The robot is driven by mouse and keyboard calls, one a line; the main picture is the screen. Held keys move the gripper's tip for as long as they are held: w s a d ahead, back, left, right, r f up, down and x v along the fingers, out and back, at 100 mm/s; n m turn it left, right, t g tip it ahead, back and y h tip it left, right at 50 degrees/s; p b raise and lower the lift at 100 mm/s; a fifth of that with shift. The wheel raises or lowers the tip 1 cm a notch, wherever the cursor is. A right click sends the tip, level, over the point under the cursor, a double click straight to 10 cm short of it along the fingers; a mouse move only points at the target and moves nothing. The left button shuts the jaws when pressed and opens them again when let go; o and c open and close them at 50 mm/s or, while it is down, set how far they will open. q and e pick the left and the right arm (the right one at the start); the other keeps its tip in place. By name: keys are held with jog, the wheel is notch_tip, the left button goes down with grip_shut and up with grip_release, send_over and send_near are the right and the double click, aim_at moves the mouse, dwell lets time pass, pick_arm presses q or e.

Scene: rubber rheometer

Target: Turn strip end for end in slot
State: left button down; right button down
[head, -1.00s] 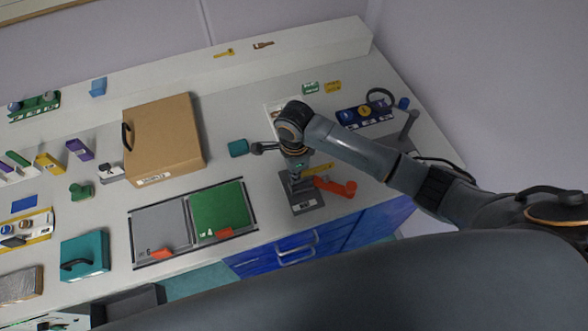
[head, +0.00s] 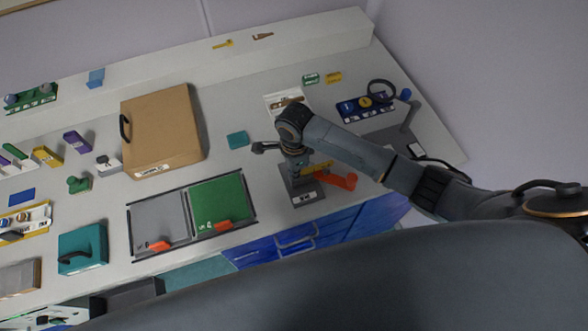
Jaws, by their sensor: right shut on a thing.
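A grey fixture (head: 306,198) with an orange lever (head: 342,181) stands near the front edge of the bench. A yellow strip (head: 318,167) shows at its upper part, just behind the lever. My right gripper (head: 297,172) points down over the fixture and is shut on what looks like the yellow strip. The fingertips and the slot are mostly hidden by the wrist, so I cannot tell how far the strip sits in the slot. My left gripper is not in view.
A white tray (head: 273,99) lies behind my right wrist. A blue rack (head: 350,111) and a black ring (head: 381,90) are to the right. The framed grey and green mats (head: 192,188) lie left of the fixture, with a cardboard box (head: 165,125) behind.

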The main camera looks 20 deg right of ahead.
jog(key=shift+f, duration=0.2)
jog(key=c, duration=1.4)
grip_release()
notch_tip(320, 180, up, 12)
